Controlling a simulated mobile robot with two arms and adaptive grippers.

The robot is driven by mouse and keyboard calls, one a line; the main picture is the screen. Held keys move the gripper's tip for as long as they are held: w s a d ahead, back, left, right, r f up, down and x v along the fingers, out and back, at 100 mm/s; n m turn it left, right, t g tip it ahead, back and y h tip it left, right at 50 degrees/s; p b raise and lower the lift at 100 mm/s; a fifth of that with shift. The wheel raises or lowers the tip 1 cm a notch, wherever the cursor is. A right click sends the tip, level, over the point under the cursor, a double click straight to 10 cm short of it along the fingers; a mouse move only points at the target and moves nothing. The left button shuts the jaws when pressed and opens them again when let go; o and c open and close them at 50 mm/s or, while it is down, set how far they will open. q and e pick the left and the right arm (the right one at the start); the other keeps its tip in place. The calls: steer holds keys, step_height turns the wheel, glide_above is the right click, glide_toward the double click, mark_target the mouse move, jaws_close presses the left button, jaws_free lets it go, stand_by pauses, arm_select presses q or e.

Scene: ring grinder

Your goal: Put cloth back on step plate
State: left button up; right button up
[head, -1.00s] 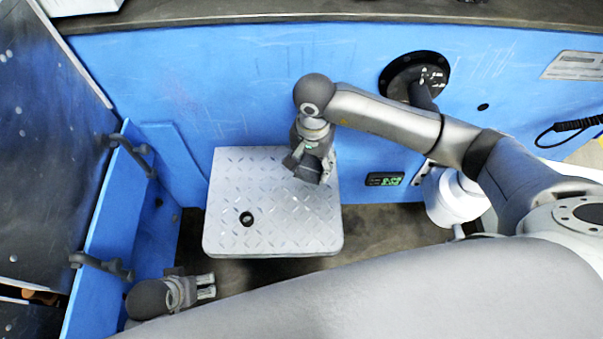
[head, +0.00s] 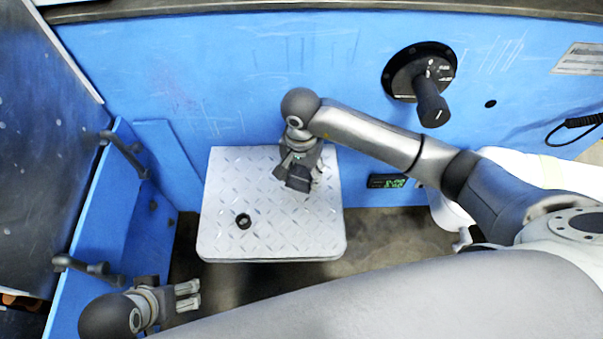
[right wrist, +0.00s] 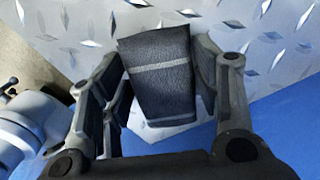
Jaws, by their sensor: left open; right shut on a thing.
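The step plate (head: 275,225) is a light diamond-tread metal platform against the blue panel in the head view; its tread also shows in the right wrist view (right wrist: 85,25). My right gripper (head: 296,180) is over the plate's back right part. It is shut on a dark cloth (right wrist: 158,75) with a pale stripe, which hangs between the fingers in the right wrist view. The cloth is small and dark in the head view (head: 299,181). I cannot tell whether it touches the plate. My left gripper (head: 190,294) is open and empty, at the lower left beside the plate.
A black ring (head: 243,221) lies on the plate's front left part. Blue side panels with dark handles (head: 122,152) stand at the left. A black knob (head: 430,100) sticks out of the blue wall. A small green display (head: 388,181) is right of the plate.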

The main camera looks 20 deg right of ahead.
mark_target(302, 174)
arm_select(q)
steer(key=shift+w, duration=0.1)
arm_select(e)
steer(key=o, duration=1)
arm_select(q)
steer(key=shift+w+d, duration=0.1)
steer(key=shift+w, duration=0.15)
steer(key=shift+s+r, duration=0.1)
steer(key=shift+r, duration=0.05)
arm_select(e)
steer(key=shift+r, duration=0.1)
step_height(302, 174, up, 3)
steer(key=shift+r+p, duration=0.1)
steer(key=shift+p, duration=1)
step_height(302, 174, up, 4)
steer(key=shift+f+p, duration=0.25)
steer(key=shift+p, duration=0.8)
arm_select(q)
step_height(302, 174, down, 18)
steer(key=s+g+p, duration=0.1)
steer(key=p, duration=0.2)
steer(key=shift+s, duration=0.25)
arm_select(e)
steer(key=shift+r, duration=2.65)
